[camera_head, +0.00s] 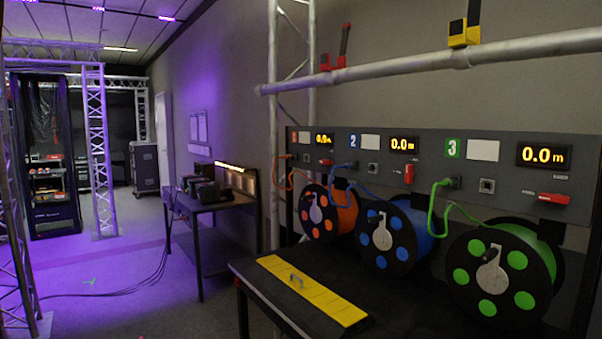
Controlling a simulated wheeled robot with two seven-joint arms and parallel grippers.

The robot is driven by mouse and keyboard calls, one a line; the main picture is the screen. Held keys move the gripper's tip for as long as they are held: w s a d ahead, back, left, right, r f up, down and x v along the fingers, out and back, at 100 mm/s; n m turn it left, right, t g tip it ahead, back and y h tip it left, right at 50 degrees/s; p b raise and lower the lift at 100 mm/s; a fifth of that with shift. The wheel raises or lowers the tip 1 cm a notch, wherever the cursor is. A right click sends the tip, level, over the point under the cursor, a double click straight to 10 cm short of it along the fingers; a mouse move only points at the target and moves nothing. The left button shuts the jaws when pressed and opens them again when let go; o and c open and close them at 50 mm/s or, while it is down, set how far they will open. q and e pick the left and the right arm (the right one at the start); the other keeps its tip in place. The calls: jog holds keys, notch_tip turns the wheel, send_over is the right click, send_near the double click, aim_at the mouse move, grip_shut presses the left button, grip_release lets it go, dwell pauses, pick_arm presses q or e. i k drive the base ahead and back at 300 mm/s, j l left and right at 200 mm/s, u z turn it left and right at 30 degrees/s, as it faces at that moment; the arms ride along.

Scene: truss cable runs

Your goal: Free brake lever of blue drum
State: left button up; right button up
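The blue drum (421,243) is the middle of three cable drums, with a black flange, blue discs and a pale crank (382,237) on its face. It hangs in front of the grey panel (376,141) below the number 2 plate and a display reading 0.0 m. A red lever (409,174) below that display stands upright. The red levers of the orange drum (326,161) and the green drum (553,198) lie roughly level. A blue cable (343,166) runs from the panel to the blue drum. Neither of my grippers is in view.
The orange drum (345,219) and green drum (533,245) flank the blue one. A black bench (262,290) with a yellow plate (313,290) stands in front. A truss pipe (420,67) crosses above the panel. Open floor lies to the left, with cables on it.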

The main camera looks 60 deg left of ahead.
aim_at(409, 173)
jog(key=u, duration=1.15)
jog(key=i+j, duration=0.2)
jog(key=j, duration=0.15)
jog(key=i+j+z, duration=0.15)
jog(key=j, duration=0.25)
jog(key=i, duration=0.05)
